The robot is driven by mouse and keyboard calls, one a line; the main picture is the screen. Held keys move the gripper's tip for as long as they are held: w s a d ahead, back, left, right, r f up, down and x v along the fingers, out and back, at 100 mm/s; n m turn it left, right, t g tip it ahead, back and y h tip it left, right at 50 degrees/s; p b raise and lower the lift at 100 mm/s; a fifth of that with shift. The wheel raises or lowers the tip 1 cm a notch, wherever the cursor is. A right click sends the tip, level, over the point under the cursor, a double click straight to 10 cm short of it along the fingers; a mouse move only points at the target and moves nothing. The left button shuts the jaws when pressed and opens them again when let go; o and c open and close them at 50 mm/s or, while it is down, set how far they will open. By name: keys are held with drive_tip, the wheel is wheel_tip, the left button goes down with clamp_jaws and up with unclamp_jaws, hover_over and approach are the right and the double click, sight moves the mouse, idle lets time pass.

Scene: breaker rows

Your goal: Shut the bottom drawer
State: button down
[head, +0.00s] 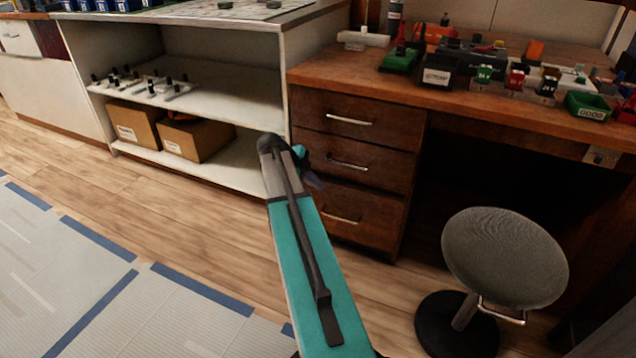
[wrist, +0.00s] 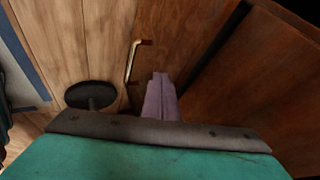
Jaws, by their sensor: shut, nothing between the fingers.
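The bottom drawer (head: 370,212) is a dark wood front with a silver bar handle, lowest of three in the desk's drawer unit. In the head view it looks nearly flush with the drawers above; I cannot tell whether a small gap remains. My arm partly hides its left end. My gripper (head: 315,181) is at the left side of the drawer fronts, near the middle and bottom drawers. In the wrist view its purple fingers (wrist: 161,96) are together and empty, beside a metal handle (wrist: 135,60) on a wood front. Contact with the wood is unclear.
A round grey stool (head: 505,258) stands right of the drawers. A white open shelf (head: 235,95) with cardboard boxes (head: 196,138) stands to the left. The desk top (head: 330,68) holds several small items.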

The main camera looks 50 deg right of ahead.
drive_tip(key=s+a+f+p+v, duration=0.1)
drive_tip(key=p+v, duration=0.3)
drive_tip(key=v, duration=0.7)
drive_tip(key=shift+a, duration=0.5)
drive_tip(key=shift+r, duration=0.15)
